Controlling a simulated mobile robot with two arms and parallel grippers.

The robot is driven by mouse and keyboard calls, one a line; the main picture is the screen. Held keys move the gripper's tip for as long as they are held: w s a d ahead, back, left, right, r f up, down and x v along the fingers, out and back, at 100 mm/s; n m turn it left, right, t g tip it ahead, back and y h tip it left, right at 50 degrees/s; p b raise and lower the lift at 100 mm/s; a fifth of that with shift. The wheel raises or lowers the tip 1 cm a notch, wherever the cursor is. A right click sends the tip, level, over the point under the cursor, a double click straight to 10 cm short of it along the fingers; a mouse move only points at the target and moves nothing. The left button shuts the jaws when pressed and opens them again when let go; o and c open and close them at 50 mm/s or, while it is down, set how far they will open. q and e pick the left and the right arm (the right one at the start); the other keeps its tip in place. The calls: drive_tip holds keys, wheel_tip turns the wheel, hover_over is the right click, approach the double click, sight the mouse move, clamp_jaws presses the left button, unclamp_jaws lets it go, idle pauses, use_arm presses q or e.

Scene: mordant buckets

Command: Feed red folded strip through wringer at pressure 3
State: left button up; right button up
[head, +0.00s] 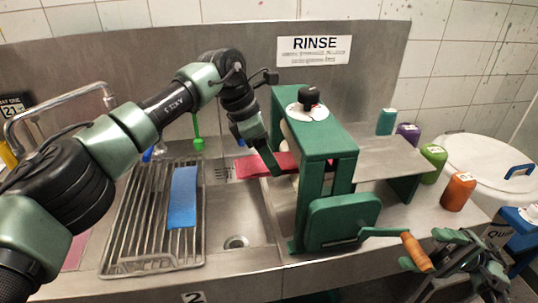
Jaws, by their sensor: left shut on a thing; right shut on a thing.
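The green wringer (325,140) stands over the right side of the sink, with a black knob (309,97) on a white dial on top. The dial's setting is too small to read. The red folded strip (285,162) lies flat at the wringer's left side, its right end reaching the rollers, which are mostly hidden by the frame. My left gripper (270,163) is shut on the strip just left of the wringer. My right gripper (420,262) is shut on the wooden crank handle (414,250), at the wringer's lower right.
A blue strip (183,197) lies on the wire rack (145,215) at left. Orange (459,191), green (433,163), purple (408,133) and teal (386,121) containers stand right of the metal outfeed shelf (375,158), which is bare. A white lidded bucket (480,160) is at far right.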

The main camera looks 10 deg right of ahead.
use_arm(q)
drive_tip(key=shift+s+d, duration=0.1)
drive_tip(key=shift+d, duration=0.05)
use_arm(e)
drive_tip(key=s, duration=0.6)
idle(0.5)
drive_tip(key=shift+d, duration=0.1)
use_arm(q)
drive_tip(key=shift+d, duration=0.15)
idle(0.7)
drive_tip(key=o, duration=1.9)
drive_tip(key=shift+c, duration=0.2)
use_arm(e)
drive_tip(key=shift+s, duration=0.15)
use_arm(q)
drive_tip(key=shift+o, duration=0.3)
drive_tip(key=d+v, duration=0.2)
drive_tip(key=v, duration=0.8)
drive_tip(key=shift+r, duration=0.45)
drive_tip(key=shift+a, duration=0.1)
